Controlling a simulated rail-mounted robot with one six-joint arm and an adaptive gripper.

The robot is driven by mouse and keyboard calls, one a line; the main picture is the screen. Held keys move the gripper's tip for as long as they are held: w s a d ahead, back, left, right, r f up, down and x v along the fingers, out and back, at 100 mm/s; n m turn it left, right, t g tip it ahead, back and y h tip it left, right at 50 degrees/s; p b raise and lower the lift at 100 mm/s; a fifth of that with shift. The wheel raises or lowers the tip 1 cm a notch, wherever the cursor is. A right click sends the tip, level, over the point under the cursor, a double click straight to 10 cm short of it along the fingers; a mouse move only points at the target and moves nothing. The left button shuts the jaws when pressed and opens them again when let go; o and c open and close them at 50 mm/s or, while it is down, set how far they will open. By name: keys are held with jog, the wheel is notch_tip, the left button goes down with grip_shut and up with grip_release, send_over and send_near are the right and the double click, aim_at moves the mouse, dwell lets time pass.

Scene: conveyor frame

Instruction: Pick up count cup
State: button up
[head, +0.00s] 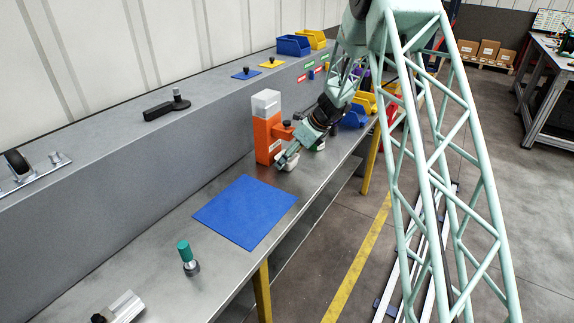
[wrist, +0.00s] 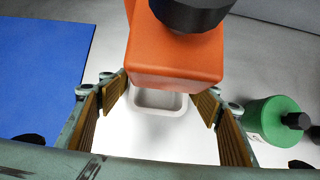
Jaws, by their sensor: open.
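The count cup looks to be the small white open-topped cup (wrist: 160,102) under the orange dispenser (wrist: 175,60). In the head view the white cup (head: 291,166) shows partly behind my gripper, at the foot of the orange dispenser (head: 263,140) with its clear top. My gripper (head: 284,158) reaches down and left to it. In the wrist view my gripper (wrist: 161,99) is open, with one finger pad left and one right of the cup. I cannot tell whether either pad touches it. The dispenser's overhang hides the cup's far part.
A blue mat (head: 246,211) lies left of the dispenser. A teal-handled tool (head: 186,257) stands nearer on the bench. A green cylinder with a black knob (wrist: 270,118) is close to my right finger. Blue and yellow bins (head: 352,117) stand behind my gripper.

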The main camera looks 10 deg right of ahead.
jog(key=shift+w+a+f, duration=0.1)
jog(key=shift+a+f, duration=0.05)
dwell(0.5)
jog(key=c, duration=0.9)
jog(key=shift+c, duration=0.6)
